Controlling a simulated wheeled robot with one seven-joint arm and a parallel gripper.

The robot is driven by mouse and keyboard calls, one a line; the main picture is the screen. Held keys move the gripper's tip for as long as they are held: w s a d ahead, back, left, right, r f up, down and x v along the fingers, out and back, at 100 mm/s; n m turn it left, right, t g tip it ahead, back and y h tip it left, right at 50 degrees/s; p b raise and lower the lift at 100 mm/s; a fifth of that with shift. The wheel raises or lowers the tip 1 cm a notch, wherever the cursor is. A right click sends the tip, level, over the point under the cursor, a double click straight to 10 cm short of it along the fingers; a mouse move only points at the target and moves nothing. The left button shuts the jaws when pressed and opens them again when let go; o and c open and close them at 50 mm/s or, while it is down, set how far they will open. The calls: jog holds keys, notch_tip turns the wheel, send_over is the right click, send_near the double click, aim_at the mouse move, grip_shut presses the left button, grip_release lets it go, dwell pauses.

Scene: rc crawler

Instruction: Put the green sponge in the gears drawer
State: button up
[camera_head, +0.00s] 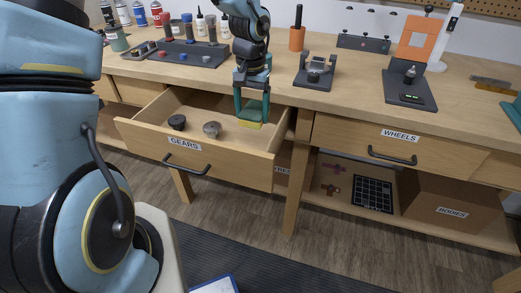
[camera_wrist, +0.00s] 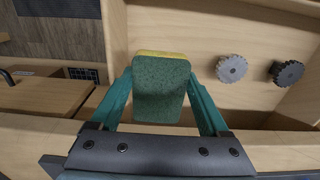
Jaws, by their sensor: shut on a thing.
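The gears drawer (camera_head: 225,162) is pulled out below the bench top, with a black handle and a GEARS label on its front. My gripper (camera_head: 251,117) is over the right part of the open drawer. It is shut on the green sponge (camera_wrist: 160,88), which has a yellow side. Whether the sponge touches the drawer floor I cannot tell.
A dark gear (camera_head: 177,122) and a grey gear (camera_head: 212,129) lie in the drawer, left of the sponge. The WHEELS drawer (camera_head: 398,142) is shut at the right. A BODIES box (camera_head: 451,201) stands on the shelf. The bench (camera_head: 345,88) holds tools, stands and bottles.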

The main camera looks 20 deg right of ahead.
notch_tip(320, 180, down, 10)
jog(key=shift+r+p, duration=0.2)
jog(key=shift+p, duration=0.55)
jog(key=shift+f, duration=0.1)
jog(key=shift+f, duration=0.15)
jog(key=o, duration=1.2)
jog(key=shift+c, duration=0.2)
